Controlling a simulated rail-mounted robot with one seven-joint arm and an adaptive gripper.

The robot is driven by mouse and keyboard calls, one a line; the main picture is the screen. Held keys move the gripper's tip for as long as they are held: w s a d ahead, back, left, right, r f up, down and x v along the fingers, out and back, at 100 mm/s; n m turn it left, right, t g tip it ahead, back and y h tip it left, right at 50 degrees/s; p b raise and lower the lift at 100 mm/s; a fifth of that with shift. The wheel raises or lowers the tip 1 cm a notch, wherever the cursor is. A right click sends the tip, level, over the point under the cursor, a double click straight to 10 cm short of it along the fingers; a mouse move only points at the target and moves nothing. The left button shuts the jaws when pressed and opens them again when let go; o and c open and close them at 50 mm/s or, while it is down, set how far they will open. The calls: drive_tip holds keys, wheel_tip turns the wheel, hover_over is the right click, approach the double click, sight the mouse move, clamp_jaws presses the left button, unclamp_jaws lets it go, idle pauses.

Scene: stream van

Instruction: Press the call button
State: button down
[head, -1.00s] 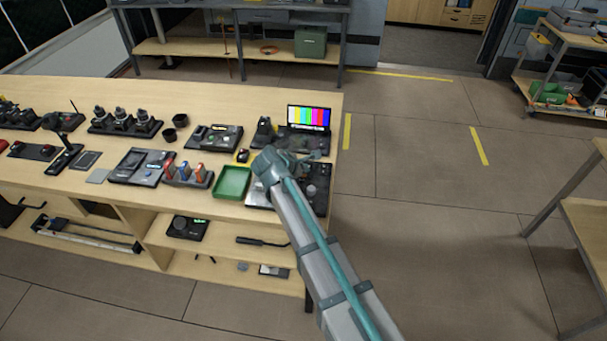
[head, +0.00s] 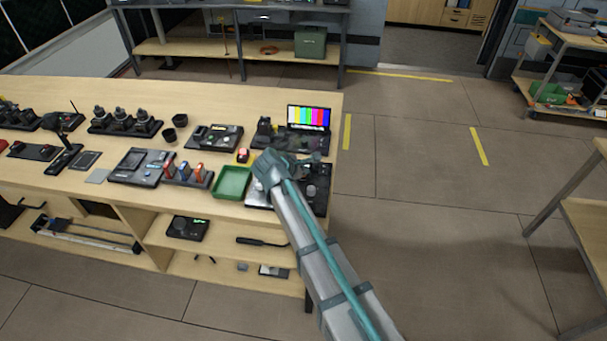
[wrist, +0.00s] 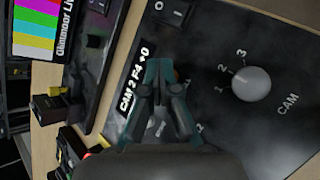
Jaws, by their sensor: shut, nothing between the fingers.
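My gripper (wrist: 161,72) is shut and empty, low over a dark control panel (wrist: 222,128) in the wrist view. A label partly behind the fingers is unreadable. In the head view my arm covers much of the panel and the gripper's tips are hard to make out.
The panel has a white knob (wrist: 251,85) marked CAM, a rocker switch (wrist: 172,11) and a small display (wrist: 132,88). A colour-bar screen (head: 308,116) stands behind. A green tray (head: 232,183) and several devices fill the table to the left.

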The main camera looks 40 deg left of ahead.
drive_tip(key=shift+r, duration=0.15)
drive_tip(key=shift+r+p, duration=0.55)
drive_tip(key=shift+r, duration=0.15)
drive_tip(key=shift+r, duration=0.1)
drive_tip(key=shift+r+p, duration=1.55)
drive_tip(key=shift+r, duration=0.9)
